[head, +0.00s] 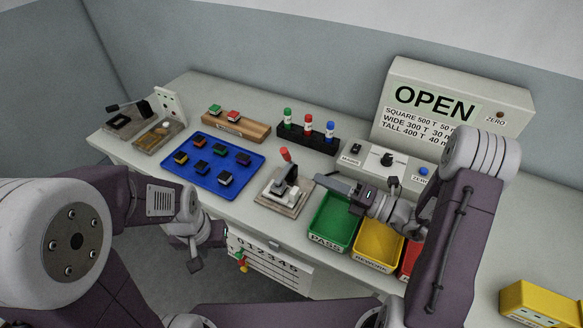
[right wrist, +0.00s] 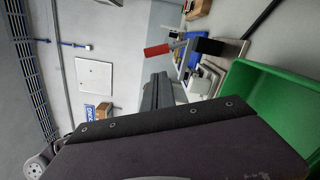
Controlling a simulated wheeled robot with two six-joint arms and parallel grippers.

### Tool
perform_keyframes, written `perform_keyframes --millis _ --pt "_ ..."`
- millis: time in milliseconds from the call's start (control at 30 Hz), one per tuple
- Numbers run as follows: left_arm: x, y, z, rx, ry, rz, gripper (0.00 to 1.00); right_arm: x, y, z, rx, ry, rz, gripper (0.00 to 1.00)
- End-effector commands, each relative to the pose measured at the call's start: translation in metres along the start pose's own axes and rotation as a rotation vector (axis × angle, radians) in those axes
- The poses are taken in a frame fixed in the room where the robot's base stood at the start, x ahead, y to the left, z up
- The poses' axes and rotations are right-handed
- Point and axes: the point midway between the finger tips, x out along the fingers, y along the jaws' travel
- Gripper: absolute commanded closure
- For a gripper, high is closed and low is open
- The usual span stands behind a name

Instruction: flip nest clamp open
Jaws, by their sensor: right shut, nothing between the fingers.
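The nest clamp (head: 288,190) is a small fixture on a light base near the table's front middle. Its lever stands up, with a red handle (head: 285,154) at the top. The red handle (right wrist: 157,50) also shows in the right wrist view, just beyond the fingertips. My right gripper (head: 318,180) is shut and empty, just right of the clamp and pointing at it; contact with the lever is not visible. My left gripper (head: 194,264) hangs low in front of the table's front edge, away from the clamp; its jaws are too small to read.
Green (head: 331,222), yellow (head: 378,243) and red bins stand right of the clamp, under my right arm. A blue tray (head: 190,180) of small switches lies to the left. A black rack (head: 306,138) with several coloured bottles and a control box (head: 388,163) stand behind.

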Motion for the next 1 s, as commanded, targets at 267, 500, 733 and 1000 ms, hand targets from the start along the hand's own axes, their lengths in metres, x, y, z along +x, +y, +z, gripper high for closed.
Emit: perform_keyframes --millis 267,500,733,1000 --pt "-0.002 0.0 0.0 0.0 0.0 0.0 0.64 0.045 0.001 -0.002 -0.002 0.008 0.003 1.0" --pt "-0.004 0.0 0.0 0.0 0.0 0.0 0.64 0.086 0.001 -0.002 -0.001 0.006 0.001 1.0" --pt "-0.004 0.0 0.0 0.0 0.0 0.0 0.64 0.099 0.0 -0.001 -0.001 0.002 0.001 1.0" --pt "-0.004 0.0 0.0 0.0 0.0 0.0 0.64 0.099 0.0 -0.001 -0.001 0.002 0.0 1.0"
